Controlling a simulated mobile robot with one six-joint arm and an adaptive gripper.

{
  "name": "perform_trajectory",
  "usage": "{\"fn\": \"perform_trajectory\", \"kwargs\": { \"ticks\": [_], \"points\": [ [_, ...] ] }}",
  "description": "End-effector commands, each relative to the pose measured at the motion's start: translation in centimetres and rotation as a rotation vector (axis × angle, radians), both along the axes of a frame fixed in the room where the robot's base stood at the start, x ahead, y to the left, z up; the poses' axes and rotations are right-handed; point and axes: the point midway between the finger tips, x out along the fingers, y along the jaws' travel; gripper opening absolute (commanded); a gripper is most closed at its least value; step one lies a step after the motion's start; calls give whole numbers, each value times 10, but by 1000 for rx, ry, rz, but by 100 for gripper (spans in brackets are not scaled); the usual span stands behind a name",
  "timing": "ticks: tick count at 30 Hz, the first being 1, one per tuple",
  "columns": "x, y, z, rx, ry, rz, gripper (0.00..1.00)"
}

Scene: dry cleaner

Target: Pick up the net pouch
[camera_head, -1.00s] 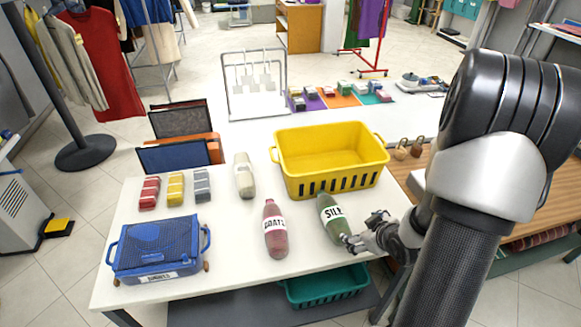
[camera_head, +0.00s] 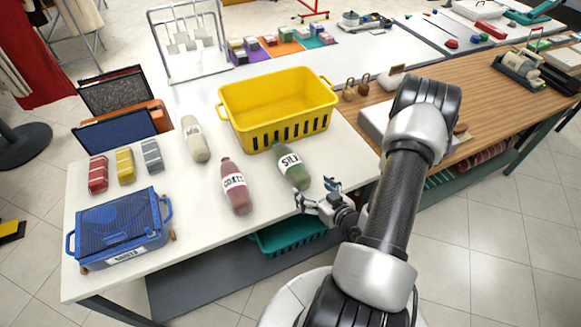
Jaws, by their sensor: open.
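No single item is plainly a net pouch, and I cannot tell which one it is. Candidates are a dark mesh-fronted piece (camera_head: 115,92) and a blue mesh-fronted piece (camera_head: 115,131), both upright at the white table's left back edge. A blue mesh-topped case (camera_head: 119,228) with side handles and a white label lies at the table's front left. My gripper (camera_head: 317,195) is open and empty at the table's front edge, just right of and in front of the green bottle labelled SILK (camera_head: 293,166). It is well to the right of all the mesh items.
A yellow basket (camera_head: 278,137) stands at the table's back right. Red, yellow and grey blocks (camera_head: 125,166) sit left. A teal basket (camera_head: 290,238) is below the table. A metal rack (camera_head: 198,73) stands behind.

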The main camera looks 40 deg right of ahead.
Motion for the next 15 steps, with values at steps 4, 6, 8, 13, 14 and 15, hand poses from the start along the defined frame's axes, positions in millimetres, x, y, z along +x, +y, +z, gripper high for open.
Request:
{"fn": "perform_trajectory", "kwargs": {
  "ticks": [4,6,8,13,14,15],
  "points": [
    [26,-4,-12,-2,0,4,82],
    [34,-5,-15,0,1,2,82],
    [38,-6,-17,0,2,1,82],
    [49,-8,-20,-1,0,1,82],
    [52,-8,-21,-1,0,2,82],
    [59,-9,-23,-2,-1,4,82]
  ]
}}
